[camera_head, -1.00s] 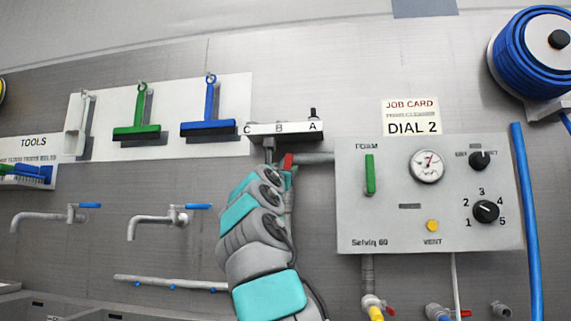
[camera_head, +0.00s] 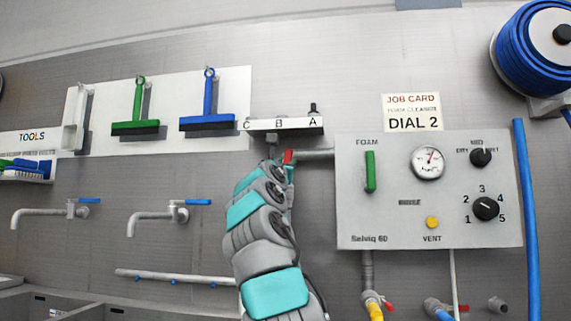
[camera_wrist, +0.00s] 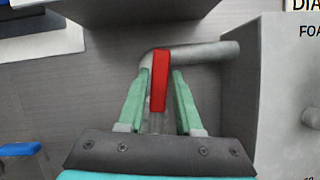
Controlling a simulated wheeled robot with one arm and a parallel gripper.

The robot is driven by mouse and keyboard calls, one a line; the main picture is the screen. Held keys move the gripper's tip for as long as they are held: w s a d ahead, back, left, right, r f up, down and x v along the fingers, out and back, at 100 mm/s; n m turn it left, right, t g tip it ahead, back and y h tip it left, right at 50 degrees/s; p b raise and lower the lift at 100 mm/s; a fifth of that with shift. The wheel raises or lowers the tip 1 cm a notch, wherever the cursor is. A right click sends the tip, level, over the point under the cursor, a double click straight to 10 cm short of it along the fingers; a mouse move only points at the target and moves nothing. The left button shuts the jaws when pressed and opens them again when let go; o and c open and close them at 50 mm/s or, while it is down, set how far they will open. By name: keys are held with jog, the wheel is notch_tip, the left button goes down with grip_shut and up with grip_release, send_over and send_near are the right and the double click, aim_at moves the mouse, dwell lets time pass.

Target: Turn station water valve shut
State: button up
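The station water valve has a red lever (camera_wrist: 160,80) at the elbow of a grey pipe (camera_wrist: 205,54) that enters the left side of the control panel. In the wrist view the lever points down the picture, across the pipe's horizontal run. My gripper (camera_wrist: 162,85) has its green fingers on either side of the lever, with a narrow gap visible; I see no clear grip. In the head view the lever (camera_head: 289,156) shows just past my gripper (camera_head: 283,168), and my wrist hides the pipe below it.
The control panel (camera_head: 400,215) stands close to the right of my gripper. The A-B-C bracket (camera_head: 285,125) sits just above. Two taps with blue levers (camera_head: 88,201) are on the left wall, and squeegees hang above them. A blue hose (camera_head: 527,220) runs down at right.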

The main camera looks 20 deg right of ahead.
grip_shut()
dwell(1.0)
